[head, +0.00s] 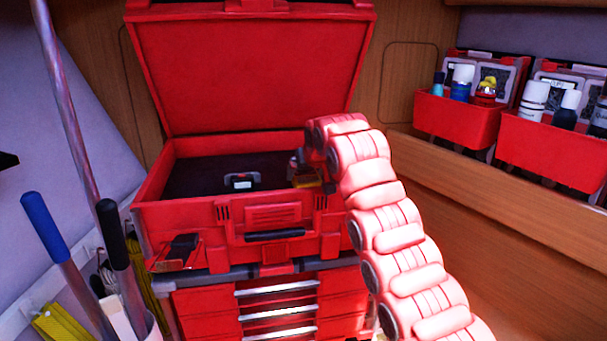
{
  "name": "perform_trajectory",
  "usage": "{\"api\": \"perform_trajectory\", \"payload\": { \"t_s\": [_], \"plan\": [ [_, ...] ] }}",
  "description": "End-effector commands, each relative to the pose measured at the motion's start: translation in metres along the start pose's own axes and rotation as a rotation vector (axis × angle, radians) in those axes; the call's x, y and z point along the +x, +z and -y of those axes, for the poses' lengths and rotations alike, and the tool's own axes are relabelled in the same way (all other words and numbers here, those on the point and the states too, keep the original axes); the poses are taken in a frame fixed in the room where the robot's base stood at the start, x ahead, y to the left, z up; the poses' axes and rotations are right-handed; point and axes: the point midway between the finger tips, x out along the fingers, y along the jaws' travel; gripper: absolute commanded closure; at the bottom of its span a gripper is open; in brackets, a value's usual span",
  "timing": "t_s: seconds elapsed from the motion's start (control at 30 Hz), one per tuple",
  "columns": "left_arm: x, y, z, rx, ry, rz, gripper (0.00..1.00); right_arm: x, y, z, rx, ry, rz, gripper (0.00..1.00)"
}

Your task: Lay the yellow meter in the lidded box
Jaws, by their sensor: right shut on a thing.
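The red lidded box (160,218) stands with its lid (250,75) raised and leaning back. Its inside is dark. My right arm comes in from the right, and my right gripper (308,172) is at the right side of the box opening. It is shut on the yellow meter (305,181), a small yellow and dark piece that is partly hidden by the gripper and wrist. The meter is over or just inside the box near its right wall; I cannot tell if it touches the bottom. My left gripper is not in view.
A small dark device with a light face (242,182) lies inside the box. The box stands on a red drawer cabinet (205,304). Red bins (457,119) with bottles sit on the right shelf. Blue-handled (45,227) and black-handled (112,232) poles stand at front left.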

Motion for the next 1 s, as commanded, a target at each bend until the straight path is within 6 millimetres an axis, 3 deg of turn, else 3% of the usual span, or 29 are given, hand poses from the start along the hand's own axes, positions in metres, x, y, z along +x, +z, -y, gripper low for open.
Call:
{"api": "perform_trajectory", "payload": {
  "t_s": [0.43, 0.47, 0.5, 0.83, 1.0],
  "plan": [
    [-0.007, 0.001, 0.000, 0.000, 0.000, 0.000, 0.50, 0.004, 0.004, -0.001, 0.001, 0.000, -0.003, 1.00],
    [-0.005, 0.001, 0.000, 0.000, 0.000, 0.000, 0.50, 0.003, 0.003, -0.001, 0.001, 0.001, -0.003, 0.05],
    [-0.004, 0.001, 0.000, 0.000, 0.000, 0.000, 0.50, 0.003, 0.003, -0.001, 0.001, 0.001, -0.003, 0.00],
    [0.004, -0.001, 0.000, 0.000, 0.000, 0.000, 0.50, -0.003, -0.003, -0.001, 0.001, 0.001, -0.002, 0.00],
    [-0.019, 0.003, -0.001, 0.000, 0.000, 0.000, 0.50, -0.024, 0.002, -0.001, 0.002, -0.001, -0.011, 0.00]
  ]
}}
